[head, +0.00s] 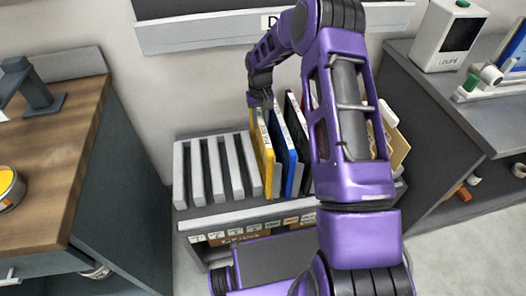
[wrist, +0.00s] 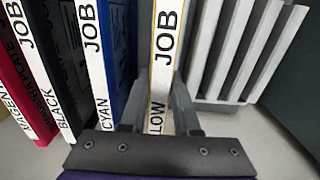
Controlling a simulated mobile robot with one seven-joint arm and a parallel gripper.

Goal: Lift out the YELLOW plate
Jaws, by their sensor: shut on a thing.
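The yellow plate (head: 263,153) stands upright in the rack (head: 187,177), at the left end of the row of plates. Its top is about level with the blue plate beside it. In the wrist view, the yellow plate's white edge label (wrist: 165,45) reads "JOB" and part of "LOW". My gripper (head: 262,101) is at the top of the yellow plate. In the wrist view my gripper (wrist: 159,108) has one finger on each side of this edge and is shut on it. The plate's lower part is hidden in the rack.
The blue cyan plate (head: 282,150) stands close to the right of the yellow one in the head view. A black plate (wrist: 45,85) and a magenta plate (wrist: 22,90) follow. Empty slots lie left of the yellow plate. A wooden-topped counter (head: 60,150) stands further left.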

